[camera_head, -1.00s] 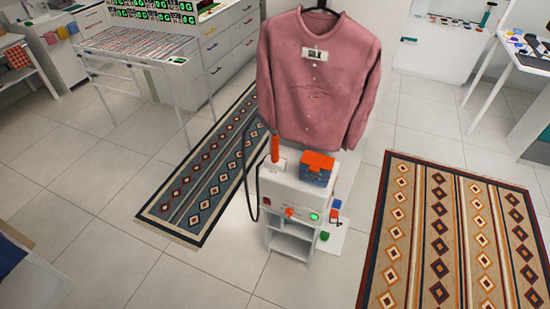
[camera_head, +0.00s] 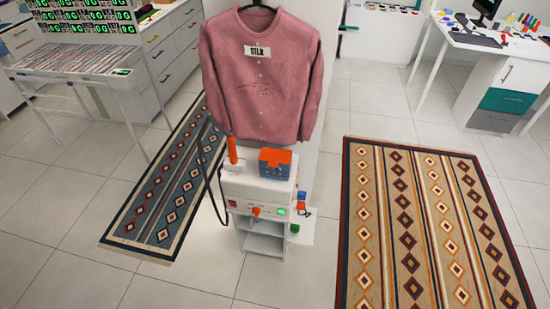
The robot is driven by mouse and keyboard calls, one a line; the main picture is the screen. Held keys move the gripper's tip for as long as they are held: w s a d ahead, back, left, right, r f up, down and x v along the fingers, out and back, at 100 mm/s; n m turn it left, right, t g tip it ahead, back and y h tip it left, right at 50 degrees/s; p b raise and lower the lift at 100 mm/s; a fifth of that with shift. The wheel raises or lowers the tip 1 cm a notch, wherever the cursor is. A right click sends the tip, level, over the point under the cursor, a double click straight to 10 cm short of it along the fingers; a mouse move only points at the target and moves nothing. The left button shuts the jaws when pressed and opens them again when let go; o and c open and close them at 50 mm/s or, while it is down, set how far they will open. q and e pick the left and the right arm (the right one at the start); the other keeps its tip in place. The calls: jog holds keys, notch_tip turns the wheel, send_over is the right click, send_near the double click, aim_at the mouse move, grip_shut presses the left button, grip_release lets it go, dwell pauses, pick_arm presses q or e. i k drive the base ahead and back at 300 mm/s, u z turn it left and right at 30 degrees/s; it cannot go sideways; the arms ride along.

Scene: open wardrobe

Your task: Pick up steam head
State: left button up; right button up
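A white steamer unit (camera_head: 258,188) stands on the floor just left of the picture's middle. The steam head seems to be the piece with the upright orange handle (camera_head: 232,150) at the left of its top. A dark hose (camera_head: 208,180) loops down along the unit's left side. A pink shirt (camera_head: 262,80) with a "SILK" label hangs above and behind the unit. Neither of my grippers is in view.
An orange and blue box (camera_head: 275,162) sits on the unit's top. A blue patterned rug (camera_head: 165,195) lies left, a tan one (camera_head: 420,230) right. A rack table (camera_head: 75,75) stands back left, a white desk (camera_head: 490,50) back right. The tiled floor in front is clear.

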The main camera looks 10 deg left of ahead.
aim_at(231, 163)
jog(key=z, duration=1.2)
jog(key=i, duration=1.5)
jog(key=u, duration=1.95)
